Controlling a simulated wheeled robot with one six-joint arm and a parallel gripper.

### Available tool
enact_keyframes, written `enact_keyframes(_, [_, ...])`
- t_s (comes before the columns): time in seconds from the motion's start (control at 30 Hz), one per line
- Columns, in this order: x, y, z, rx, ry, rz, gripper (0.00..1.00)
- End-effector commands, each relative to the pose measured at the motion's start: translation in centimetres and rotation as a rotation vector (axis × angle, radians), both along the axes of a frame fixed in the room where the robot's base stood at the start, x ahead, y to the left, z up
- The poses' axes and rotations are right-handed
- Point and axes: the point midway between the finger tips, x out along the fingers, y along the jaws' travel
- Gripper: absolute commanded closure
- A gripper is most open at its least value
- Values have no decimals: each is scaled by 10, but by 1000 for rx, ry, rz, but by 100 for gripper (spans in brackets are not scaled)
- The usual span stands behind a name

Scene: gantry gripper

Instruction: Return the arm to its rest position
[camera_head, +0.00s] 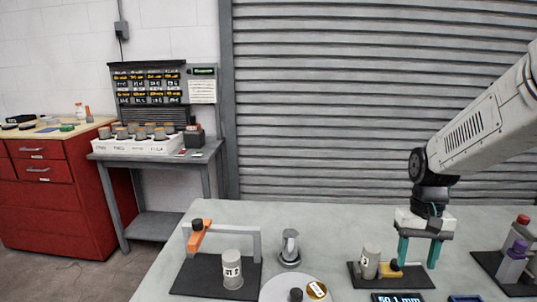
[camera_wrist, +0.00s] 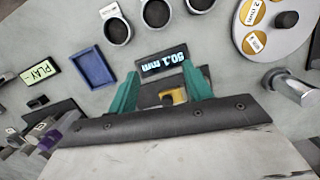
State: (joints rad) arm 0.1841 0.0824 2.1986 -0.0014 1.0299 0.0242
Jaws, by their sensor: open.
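My gripper (camera_head: 418,263) points down over the right part of the grey table (camera_head: 340,225), with its teal fingers apart and nothing visible between them. My pale arm comes in from the upper right. In the head view the fingers are just right of a small black-based stand (camera_head: 363,282) with a grey cylinder (camera_head: 370,259) and a yellow block (camera_head: 390,271). The wrist view shows my fingers (camera_wrist: 162,90) spread, with part of the yellow block (camera_wrist: 178,96) beyond them. I cannot tell how high the fingertips are above the table.
A display (camera_head: 397,298) reads 50.1 mm near the front. An orange-and-grey gantry stand (camera_head: 256,245), a labelled cylinder (camera_head: 232,272), a metal post (camera_head: 290,246) and a round disc (camera_head: 280,290) stand left. Capped cylinders (camera_head: 515,262) stand right. The wrist view shows a blue tray (camera_wrist: 93,69).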

Motion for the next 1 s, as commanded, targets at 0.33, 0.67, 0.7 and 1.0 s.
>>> enact_keyframes(0.33, [-122, 45, 69, -7, -59, 102, 50])
enact_keyframes(0.67, [-197, 67, 93, -22, -210, 180, 50])
enact_keyframes(0.7, [-200, 68, 96, -24, -229, 187, 50])
enact_keyframes(1.0, [-204, 72, 105, -28, -284, 206, 50])
